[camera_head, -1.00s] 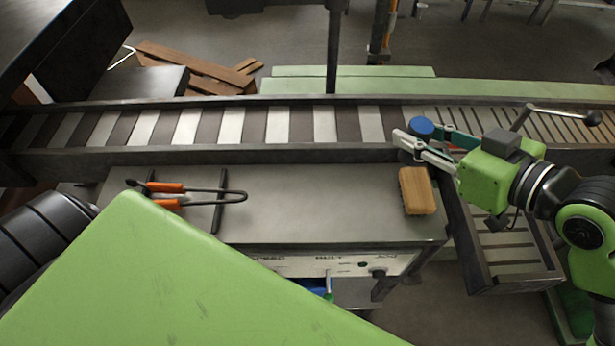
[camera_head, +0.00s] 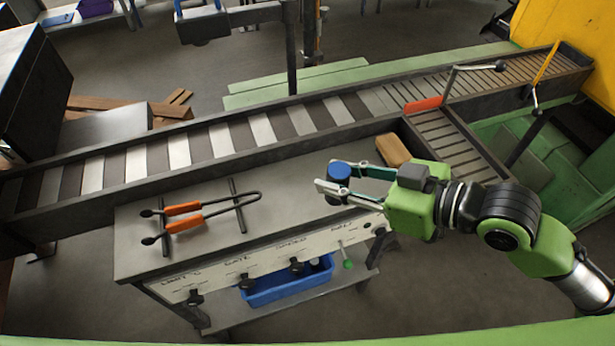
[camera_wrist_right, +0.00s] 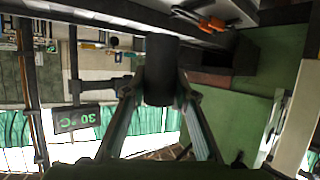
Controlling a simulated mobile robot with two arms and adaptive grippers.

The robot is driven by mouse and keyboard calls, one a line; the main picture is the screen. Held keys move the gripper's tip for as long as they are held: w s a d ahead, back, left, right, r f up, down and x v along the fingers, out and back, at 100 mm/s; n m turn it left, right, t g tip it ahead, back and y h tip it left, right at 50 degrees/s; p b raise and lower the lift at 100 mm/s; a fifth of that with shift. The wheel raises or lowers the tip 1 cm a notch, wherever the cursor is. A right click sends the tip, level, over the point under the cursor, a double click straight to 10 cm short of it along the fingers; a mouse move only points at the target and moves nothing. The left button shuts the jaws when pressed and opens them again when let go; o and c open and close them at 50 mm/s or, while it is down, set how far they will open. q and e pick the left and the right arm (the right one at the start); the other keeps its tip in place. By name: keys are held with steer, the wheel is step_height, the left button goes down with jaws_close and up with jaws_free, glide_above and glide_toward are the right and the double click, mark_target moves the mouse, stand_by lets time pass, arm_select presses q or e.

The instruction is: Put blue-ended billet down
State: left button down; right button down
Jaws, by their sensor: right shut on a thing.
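The blue-ended billet (camera_head: 340,169) is in my right gripper (camera_head: 345,178), its blue end facing up in the head view. The two fingers are shut on its sides. The gripper holds it over the front right part of the grey bench top (camera_head: 300,180); how high it is above the top is hard to tell. In the right wrist view the billet shows as a dark cylinder (camera_wrist_right: 161,70) between the fingertips. My left gripper is not in view.
Tongs with orange handles (camera_head: 184,223) lie on the bench's left part. A wooden block (camera_head: 393,150) sits at its back right corner. Behind runs the roller conveyor (camera_head: 220,141), with a side branch (camera_head: 447,140) at right. A blue bin (camera_head: 285,289) stands below. The bench middle is clear.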

steer(key=w+a+f+b, duration=0.2)
steer(key=w+f, duration=0.1)
steer(key=w, duration=0.1)
steer(key=w+a+f+b, duration=0.2)
steer(key=w+f, duration=0.1)
steer(key=w+a+f+b, duration=0.2)
steer(key=w+f, duration=0.1)
steer(key=w, duration=0.1)
steer(key=shift+w+a, duration=0.1)
steer(key=shift+w, duration=0.2)
step_height(320, 180, down, 3)
steer(key=shift+w+a+p, duration=0.1)
steer(key=shift+p, duration=0.5)
steer(key=shift+f, duration=0.25)
steer(key=shift+f, duration=0.1)
